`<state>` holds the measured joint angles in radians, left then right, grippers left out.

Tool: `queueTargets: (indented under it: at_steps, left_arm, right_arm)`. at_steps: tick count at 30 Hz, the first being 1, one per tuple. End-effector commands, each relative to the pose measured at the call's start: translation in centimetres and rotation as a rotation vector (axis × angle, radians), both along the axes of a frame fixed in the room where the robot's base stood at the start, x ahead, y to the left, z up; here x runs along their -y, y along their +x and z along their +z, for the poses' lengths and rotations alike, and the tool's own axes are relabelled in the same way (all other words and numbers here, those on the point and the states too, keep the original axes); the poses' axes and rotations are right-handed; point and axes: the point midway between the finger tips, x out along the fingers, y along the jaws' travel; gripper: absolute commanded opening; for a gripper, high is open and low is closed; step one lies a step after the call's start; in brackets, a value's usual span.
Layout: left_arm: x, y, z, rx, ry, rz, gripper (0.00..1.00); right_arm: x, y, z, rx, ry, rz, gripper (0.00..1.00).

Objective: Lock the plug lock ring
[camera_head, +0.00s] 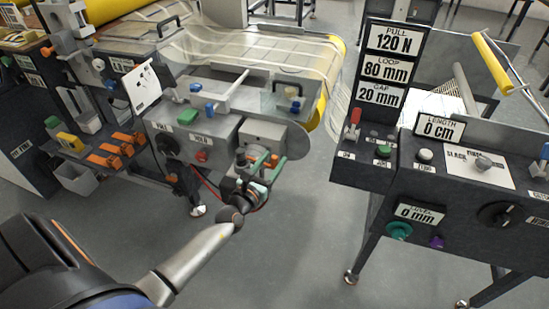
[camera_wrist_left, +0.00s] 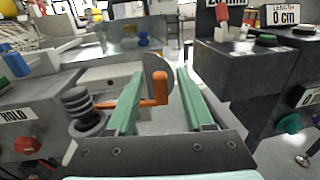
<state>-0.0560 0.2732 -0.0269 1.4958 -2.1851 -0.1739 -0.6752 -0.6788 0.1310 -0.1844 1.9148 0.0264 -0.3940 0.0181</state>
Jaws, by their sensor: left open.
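My left gripper (camera_head: 258,158) is at the front right corner of the laminating machine, by a grey box. In the left wrist view its two green fingers (camera_wrist_left: 160,72) are spread apart. An orange lever (camera_wrist_left: 160,88) with an upright end stands between them, with space visible on both sides of that end. The lever runs left behind the left finger toward a dark ribbed plug (camera_wrist_left: 77,100) seated in a grey ring (camera_wrist_left: 88,124). The finger hides part of the lever, so I cannot tell whether it touches. The right gripper is out of view.
The HOLD panel with a red knob (camera_wrist_left: 27,145) is close on the left. A clear guard (camera_wrist_left: 120,40) stands behind. The dark control console (camera_head: 440,175) is to the right, with a floor gap (camera_head: 305,190) between it and the machine.

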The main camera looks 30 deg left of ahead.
Motion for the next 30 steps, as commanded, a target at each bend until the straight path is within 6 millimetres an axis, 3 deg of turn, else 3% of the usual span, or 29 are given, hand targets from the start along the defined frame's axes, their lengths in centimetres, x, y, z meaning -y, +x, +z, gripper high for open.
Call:
queueTargets:
  at_steps: [4, 14, 28, 30]
  left_arm:
    - [-0.11, 1.13, 0.02, 0.001, 0.001, 0.000, 0.53]
    - [-0.14, 1.39, -0.01, 0.000, 0.000, 0.000, 0.53]
    - [-0.14, 1.37, -0.01, 0.000, 0.000, 0.000, 0.02]
    - [-0.14, 1.37, -0.01, 0.000, 0.000, 0.000, 0.00]
  right_arm:
    - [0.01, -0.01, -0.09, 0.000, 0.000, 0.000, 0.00]
    - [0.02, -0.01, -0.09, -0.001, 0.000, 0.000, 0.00]
    - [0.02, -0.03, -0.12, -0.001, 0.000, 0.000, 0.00]
    - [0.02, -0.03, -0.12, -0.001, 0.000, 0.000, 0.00]
